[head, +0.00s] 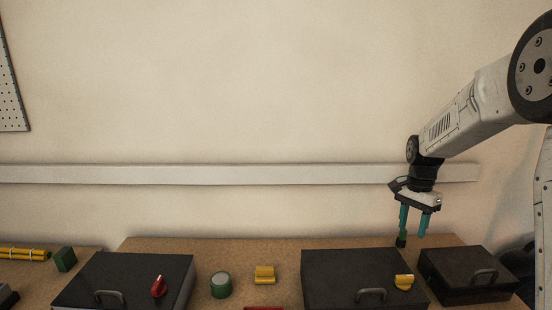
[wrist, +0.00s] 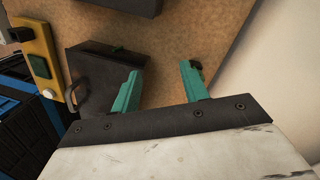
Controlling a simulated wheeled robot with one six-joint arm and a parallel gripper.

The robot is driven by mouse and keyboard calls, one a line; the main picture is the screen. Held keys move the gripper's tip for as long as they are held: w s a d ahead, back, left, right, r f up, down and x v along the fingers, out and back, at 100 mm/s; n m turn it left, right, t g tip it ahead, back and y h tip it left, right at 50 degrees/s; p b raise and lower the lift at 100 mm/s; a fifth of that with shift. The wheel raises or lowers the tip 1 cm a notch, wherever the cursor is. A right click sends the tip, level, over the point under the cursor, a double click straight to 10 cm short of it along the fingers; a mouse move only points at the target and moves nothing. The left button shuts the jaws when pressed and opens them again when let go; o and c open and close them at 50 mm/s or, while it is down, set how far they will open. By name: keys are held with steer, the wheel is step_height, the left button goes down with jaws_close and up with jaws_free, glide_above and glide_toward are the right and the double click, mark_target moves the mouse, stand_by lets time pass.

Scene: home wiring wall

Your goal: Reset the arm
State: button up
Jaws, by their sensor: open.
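My gripper (head: 412,236) hangs at the right of the head view, pointing down, with its two teal fingers apart. It is above the back right of the wooden workbench (head: 225,247), in front of the wall. In the wrist view my gripper (wrist: 161,70) is open, and I see nothing held between the fingers. A small dark piece (wrist: 197,65) shows at the tip of one finger; I cannot tell whether it touches it. The arm reaches in from the right edge, with its forearm sloping down to the left.
Dark boxes with handles stand on the bench: left (head: 130,275), middle (head: 335,270) and right (head: 462,265). A green roll (head: 220,285), a yellow piece (head: 265,274) and a red piece (head: 158,286) are at the front. A white rail (head: 200,174) crosses the wall. The upper wall is clear.

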steer(key=s+a+r+n+t, duration=0.1)
steer(key=s+a+r+n, duration=0.3)
steer(key=s, duration=0.8)
steer(key=s+a+r+n+t, duration=0.1)
steer(key=s+a+r+n, duration=0.2)
steer(key=s, duration=0.9)
steer(key=s+a+r+n, duration=0.4)
steer(key=s+a+n, duration=0.1)
steer(key=s, duration=0.7)
steer(key=shift+r+n+t, duration=0.3)
steer(key=shift+t, duration=0.1)
